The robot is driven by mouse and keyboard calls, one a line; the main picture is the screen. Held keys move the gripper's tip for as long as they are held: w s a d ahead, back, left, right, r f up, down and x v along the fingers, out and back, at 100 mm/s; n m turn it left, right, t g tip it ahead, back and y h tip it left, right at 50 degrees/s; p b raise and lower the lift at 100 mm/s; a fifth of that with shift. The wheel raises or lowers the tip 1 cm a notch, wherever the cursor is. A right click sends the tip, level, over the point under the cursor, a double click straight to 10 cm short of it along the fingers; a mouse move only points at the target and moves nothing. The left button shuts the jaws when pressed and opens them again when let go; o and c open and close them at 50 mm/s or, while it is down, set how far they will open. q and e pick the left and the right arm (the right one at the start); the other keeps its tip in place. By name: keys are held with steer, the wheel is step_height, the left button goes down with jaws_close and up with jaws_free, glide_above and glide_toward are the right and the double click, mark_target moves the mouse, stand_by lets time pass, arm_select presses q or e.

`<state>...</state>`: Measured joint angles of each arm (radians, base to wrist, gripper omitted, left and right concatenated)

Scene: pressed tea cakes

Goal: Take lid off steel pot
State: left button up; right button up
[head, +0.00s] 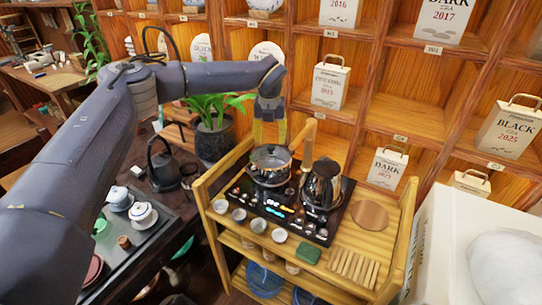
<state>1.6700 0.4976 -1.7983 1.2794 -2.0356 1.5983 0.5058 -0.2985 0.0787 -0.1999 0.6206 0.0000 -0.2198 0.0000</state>
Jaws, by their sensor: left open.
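The steel pot (268,175) stands on a dark stove panel (262,205) on the wooden cart. Its lid (271,154) appears to sit on top, partly hidden by my gripper. My left gripper (269,141) points down right above the lid, its yellow-tipped fingers spread to either side. The fingers look empty; whether they touch the lid's knob cannot be made out. My right gripper is not in view.
A dark kettle (320,188) stands close to the pot's right. Small cups (258,225) line the cart's front left. A round wooden board (370,214) lies at the right. A potted plant (213,138) and wooden shelves with tea boxes (330,84) stand behind.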

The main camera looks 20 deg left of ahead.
mark_target(271, 147)
arm_select(q)
steer(key=shift+w+f, duration=0.2)
steer(key=shift+f, duration=0.85)
steer(key=shift+w+f, duration=0.25)
steer(key=shift+f, duration=0.75)
steer(key=shift+w+f, duration=0.2)
steer(key=shift+f, duration=0.85)
jaws_close()
